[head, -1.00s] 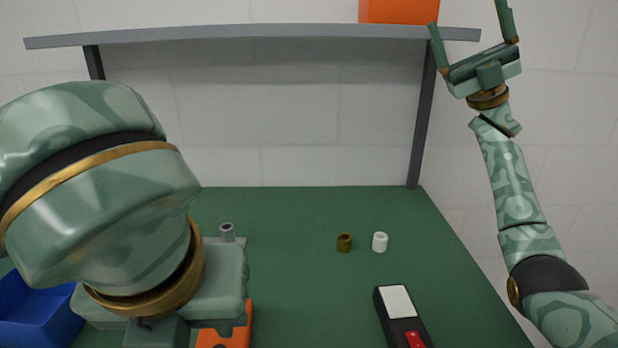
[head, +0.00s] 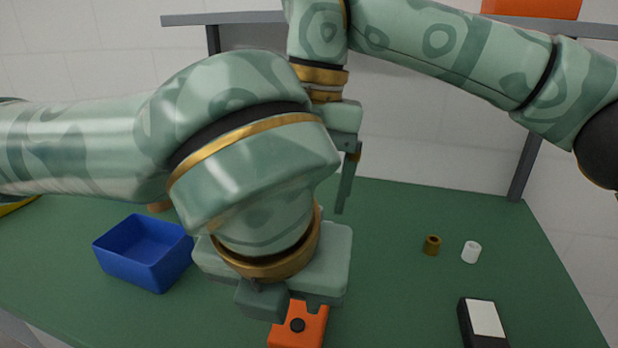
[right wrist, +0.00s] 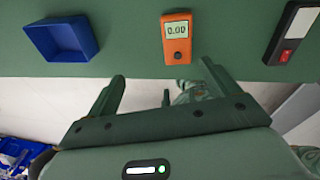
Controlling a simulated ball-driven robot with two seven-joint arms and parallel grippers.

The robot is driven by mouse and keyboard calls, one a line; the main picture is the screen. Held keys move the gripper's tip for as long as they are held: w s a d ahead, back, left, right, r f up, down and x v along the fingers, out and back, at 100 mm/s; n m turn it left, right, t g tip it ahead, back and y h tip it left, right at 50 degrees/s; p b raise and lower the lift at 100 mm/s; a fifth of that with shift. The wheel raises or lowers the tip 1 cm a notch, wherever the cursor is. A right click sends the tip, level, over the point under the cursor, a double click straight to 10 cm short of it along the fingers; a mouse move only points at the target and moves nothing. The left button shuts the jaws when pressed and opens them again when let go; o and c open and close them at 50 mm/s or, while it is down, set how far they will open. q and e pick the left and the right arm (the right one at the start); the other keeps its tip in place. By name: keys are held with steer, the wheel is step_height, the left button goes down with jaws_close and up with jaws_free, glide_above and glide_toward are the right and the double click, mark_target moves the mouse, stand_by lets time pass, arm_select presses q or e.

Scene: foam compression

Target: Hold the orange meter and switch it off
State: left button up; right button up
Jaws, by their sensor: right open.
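The orange meter (head: 297,330) shows at the bottom of the head view, partly covered by my left gripper (head: 285,290). The meter also shows whole in the right wrist view (right wrist: 176,38), with a lit display reading 0.00 and a dark round button below it. My right gripper (head: 345,185) points down behind my left arm. In the right wrist view its two fingers (right wrist: 162,72) are apart and empty, below the meter in the picture.
A blue bin (head: 145,255) is left of the meter. A black device (head: 483,325) with a white panel lies to the right; its red switch (right wrist: 286,56) shows in the wrist view. A brown cylinder (head: 432,245) and a white one (head: 471,252) stand behind it. An orange box (head: 532,8) is on the shelf.

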steer(key=d+m+h, duration=0.1)
steer(key=h, duration=0.1)
glide_toward(303, 314)
steer(key=shift+t, duration=0.4)
steer(key=w+f, duration=0.1)
steer(key=f, duration=0.2)
steer(key=w+f, duration=0.2)
steer(key=w+d+f, duration=0.1)
steer(key=f, duration=0.2)
steer(key=shift+w+d+f, duration=0.1)
steer(key=shift+w+f, duration=0.15)
steer(key=shift+f, duration=0.1)
steer(key=c, duration=1.2)
arm_select(q)
jaws_close()
